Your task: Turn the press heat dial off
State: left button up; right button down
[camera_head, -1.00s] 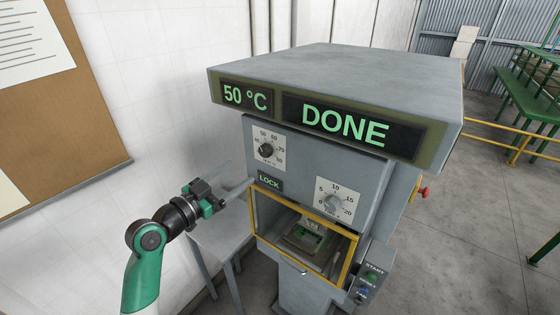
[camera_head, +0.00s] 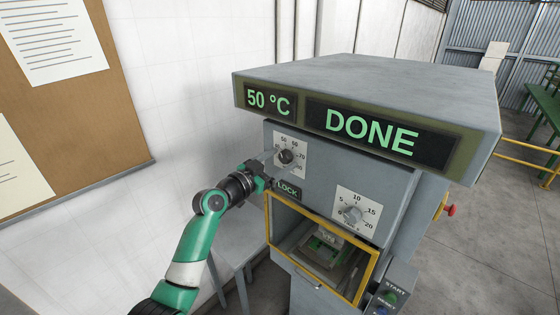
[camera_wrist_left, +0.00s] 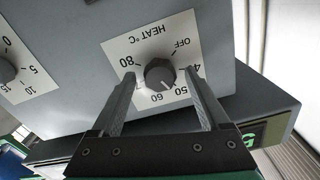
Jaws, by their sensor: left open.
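The heat dial (camera_head: 286,156) is a dark round knob on a white plate on the press front. It also shows in the left wrist view (camera_wrist_left: 159,73), where its pale mark points toward the 50–60 part of the scale, away from OFF. My left gripper (camera_head: 271,166) is at the dial. In the left wrist view its open fingers (camera_wrist_left: 161,80) reach up on either side of the knob, with gaps visible; I cannot tell the depth between tips and plate. The press display (camera_head: 268,101) reads 50 °C. My right gripper is not in view.
The DONE display (camera_head: 372,131) is on the overhanging hood. The LOCK label (camera_head: 288,190) sits just below the heat dial. A timer dial (camera_head: 353,214) is to the right, above the yellow-framed press opening (camera_head: 370,270). A white wall stands close on the left.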

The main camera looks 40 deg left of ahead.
pick_arm(q)
jog(key=shift+w, duration=0.15)
grip_shut()
dwell(0.4)
jog(key=shift+n, duration=0.4)
jog(key=n, duration=0.4)
jog(key=shift+p, duration=0.4)
jog(key=n+p, duration=0.1)
jog(key=n, duration=0.4)
jog(key=shift+r, duration=0.1)
jog(key=n+p, duration=0.3)
jog(key=n, duration=0.2)
jog(key=n+p, duration=0.2)
jog(key=n, duration=0.3)
